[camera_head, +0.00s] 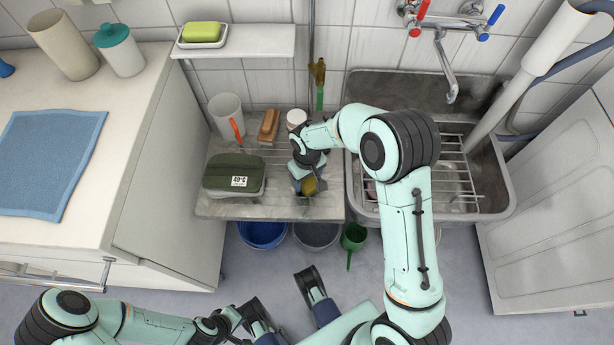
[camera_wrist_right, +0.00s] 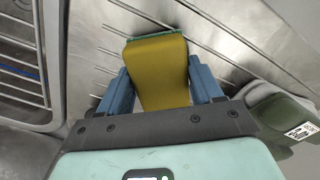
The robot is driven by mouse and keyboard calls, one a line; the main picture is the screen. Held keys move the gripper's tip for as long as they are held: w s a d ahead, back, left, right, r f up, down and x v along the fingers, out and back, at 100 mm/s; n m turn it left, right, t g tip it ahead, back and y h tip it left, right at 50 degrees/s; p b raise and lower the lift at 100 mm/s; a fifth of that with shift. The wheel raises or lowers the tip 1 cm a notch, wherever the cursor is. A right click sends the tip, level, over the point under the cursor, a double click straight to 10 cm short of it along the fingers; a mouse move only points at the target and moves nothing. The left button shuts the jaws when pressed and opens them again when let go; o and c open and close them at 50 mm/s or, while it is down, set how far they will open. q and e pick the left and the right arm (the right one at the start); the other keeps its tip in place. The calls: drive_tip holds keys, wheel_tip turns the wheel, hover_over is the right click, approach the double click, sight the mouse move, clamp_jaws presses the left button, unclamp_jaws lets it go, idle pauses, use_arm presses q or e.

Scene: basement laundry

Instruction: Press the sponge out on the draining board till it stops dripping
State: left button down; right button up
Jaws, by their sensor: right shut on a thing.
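The sponge, yellow with a green layer, shows in the wrist view (camera_wrist_right: 158,72) between two blue fingers and in the head view (camera_head: 310,186). My right gripper (camera_head: 305,183) is shut on it, over the front right part of the draining board (camera_head: 282,208). The wrist view shows the grooved metal beyond the sponge; whether the sponge touches it I cannot tell. No drops can be made out. My left arm lies low at the bottom left, away from the board, and its fingers are not clear.
A green lidded case (camera_head: 233,173), a mug (camera_head: 226,115), a brown brush (camera_head: 269,125) and a white jar (camera_head: 296,119) stand on the board. The sink (camera_head: 505,190) with a wire rack is at right. Buckets (camera_head: 262,236) stand below. The board's front middle is bare.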

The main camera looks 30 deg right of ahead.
drive_tip(key=shift+f+b, duration=0.35)
drive_tip(key=shift+f, duration=0.25)
idle(1.1)
drive_tip(key=shift+s+f, duration=0.2)
idle(0.7)
drive_tip(key=shift+r, duration=0.1)
drive_tip(key=shift+w+r+p, duration=0.2)
drive_tip(key=shift+r+p, duration=2.4)
drive_tip(key=shift+r, duration=1)
